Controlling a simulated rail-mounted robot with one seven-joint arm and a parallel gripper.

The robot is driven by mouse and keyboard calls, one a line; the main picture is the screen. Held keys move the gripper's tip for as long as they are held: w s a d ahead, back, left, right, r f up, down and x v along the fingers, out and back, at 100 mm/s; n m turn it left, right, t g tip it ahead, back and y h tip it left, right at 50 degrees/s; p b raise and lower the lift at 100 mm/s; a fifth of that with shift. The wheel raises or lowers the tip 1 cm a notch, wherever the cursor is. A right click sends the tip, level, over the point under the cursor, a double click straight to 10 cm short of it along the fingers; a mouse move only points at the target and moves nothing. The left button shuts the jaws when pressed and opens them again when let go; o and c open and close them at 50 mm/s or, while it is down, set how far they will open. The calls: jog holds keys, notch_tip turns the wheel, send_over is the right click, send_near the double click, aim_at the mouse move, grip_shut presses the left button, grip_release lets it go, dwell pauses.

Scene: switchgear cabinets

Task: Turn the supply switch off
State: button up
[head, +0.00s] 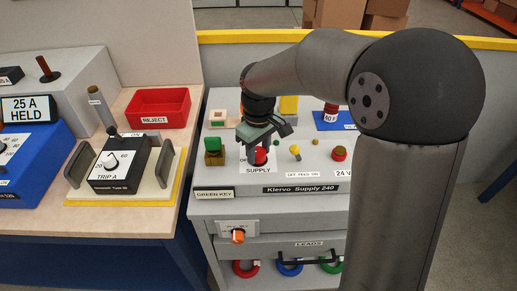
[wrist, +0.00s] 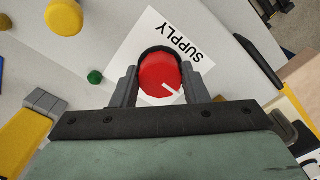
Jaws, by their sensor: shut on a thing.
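The supply switch is a red round knob (wrist: 160,75) with a white pointer mark, on a white plate labelled SUPPLY (wrist: 178,38). In the wrist view the pointer mark is toward the lower right of the knob. My gripper (wrist: 160,85) is shut on the knob, with one grey finger on each side of it. In the head view my gripper (head: 262,146) reaches down over the red knob (head: 260,156) on the top of the grey Klervo Supply 240 unit (head: 325,180). The gripper hides part of the knob there.
The wooden bench at left holds the TRIP A device (head: 117,165) and a red REJECT tray (head: 158,108). An orange knob (head: 238,236) is on the front.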

aim_at(259, 152)
dwell(0.5)
jog(key=o, duration=1)
jog(key=shift+c, duration=0.2)
notch_tip(259, 152, up, 18)
jog(key=shift+f, duration=0.25)
jog(key=s+d+f+m, duration=0.4)
jog(key=s+d+f, duration=0.2)
jog(key=s, duration=0.5)
jog(key=s+d+f+m, duration=0.4)
jog(key=s+d+f, duration=0.3)
jog(key=s+f, duration=0.4)
jog(key=shift+m, duration=0.3)
